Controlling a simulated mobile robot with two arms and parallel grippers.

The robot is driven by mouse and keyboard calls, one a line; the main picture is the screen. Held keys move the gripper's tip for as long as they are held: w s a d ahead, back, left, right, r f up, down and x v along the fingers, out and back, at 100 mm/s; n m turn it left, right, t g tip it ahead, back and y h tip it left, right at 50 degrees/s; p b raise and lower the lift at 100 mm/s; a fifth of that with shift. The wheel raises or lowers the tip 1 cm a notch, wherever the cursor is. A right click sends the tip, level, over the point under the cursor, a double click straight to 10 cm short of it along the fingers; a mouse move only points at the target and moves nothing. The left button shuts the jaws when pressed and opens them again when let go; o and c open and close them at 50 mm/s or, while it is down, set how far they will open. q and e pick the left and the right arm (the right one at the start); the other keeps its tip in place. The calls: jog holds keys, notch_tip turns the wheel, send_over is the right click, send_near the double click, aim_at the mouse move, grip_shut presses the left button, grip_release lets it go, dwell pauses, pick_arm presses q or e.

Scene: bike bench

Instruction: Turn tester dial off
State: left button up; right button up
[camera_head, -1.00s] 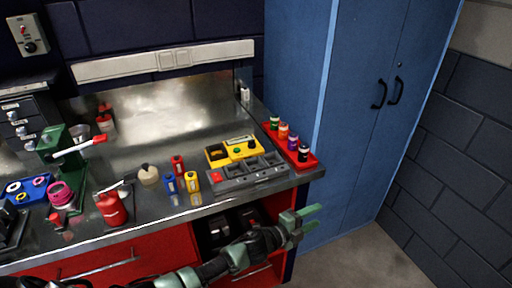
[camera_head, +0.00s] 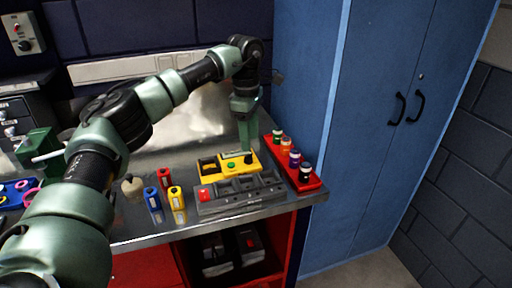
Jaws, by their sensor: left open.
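The yellow tester (camera_head: 212,177) lies on the metal bench top, towards its right end. It has a display, a green button and a black dial (camera_head: 249,159) at its right side. My left gripper (camera_head: 246,148) points down with its green fingertips right at the dial, just above or touching it; I cannot tell which. The jaws are open, though the fingers overlap in this view. The dial's pointer setting is too small to read. My right gripper does not show.
A grey tray (camera_head: 240,204) with a red part sits in front of the tester. A red rack (camera_head: 309,184) of small bottles stands to its right. Blue, red and yellow small containers (camera_head: 176,204) stand to the left. A blue cabinet (camera_head: 375,130) stands beyond the bench's right end.

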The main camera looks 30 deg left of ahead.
aim_at(248, 155)
pick_arm(q)
jog(key=shift+w+a+y, duration=0.3)
jog(key=shift+w+a, duration=0.35)
jog(key=shift+a, duration=0.1)
jog(key=shift+w+f+g, duration=0.15)
jog(key=shift+w+f, duration=0.1)
jog(key=shift+f, duration=0.35)
jog(key=shift+w+f+g, duration=0.15)
jog(key=shift+w+f, duration=0.05)
jog(key=shift+f, duration=0.4)
jog(key=shift+s+f+p, duration=0.35)
jog(key=shift+s+f, duration=0.45)
jog(key=shift+s, duration=0.05)
jog(key=f, duration=0.3)
jog(key=shift+w+f, duration=0.15)
jog(key=shift+w, duration=0.25)
jog(key=shift+f, duration=0.15)
jog(key=shift+s, duration=0.15)
grip_shut()
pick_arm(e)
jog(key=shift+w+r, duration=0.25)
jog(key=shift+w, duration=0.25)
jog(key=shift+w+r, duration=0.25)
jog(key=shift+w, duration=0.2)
